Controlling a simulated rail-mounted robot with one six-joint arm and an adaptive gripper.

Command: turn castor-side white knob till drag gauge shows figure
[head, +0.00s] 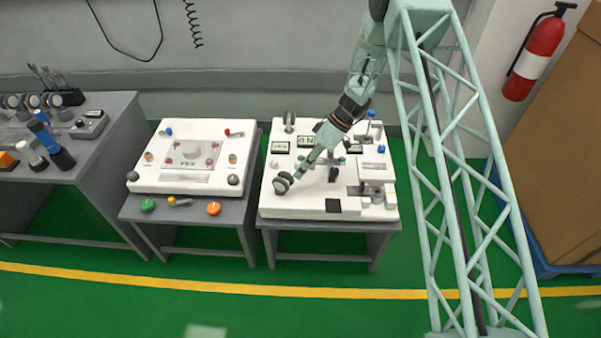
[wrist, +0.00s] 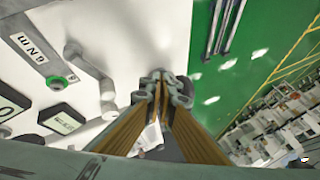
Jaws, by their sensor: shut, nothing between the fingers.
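My gripper (head: 299,173) is shut and empty. It points down and left over the right-hand white board (head: 300,207), close to a black castor wheel (head: 283,183) with a grey hub; I cannot tell whether they touch. In the wrist view the closed fingertips (wrist: 160,80) are near the edge of the white board (wrist: 135,25), with green floor beyond. Small dark-framed displays (head: 280,147), (head: 307,141) and (head: 354,148) sit on the board; their figures are too small to read. I cannot single out the white knob or tell which display is the drag gauge.
Grey and white blocks (head: 376,172) stand at the board's right side. In the wrist view a grey bent handle (wrist: 85,62) and a green button (wrist: 57,83) stand left of the fingers. Another white board (head: 150,180) with coloured knobs is to the left. The floor in front is clear.

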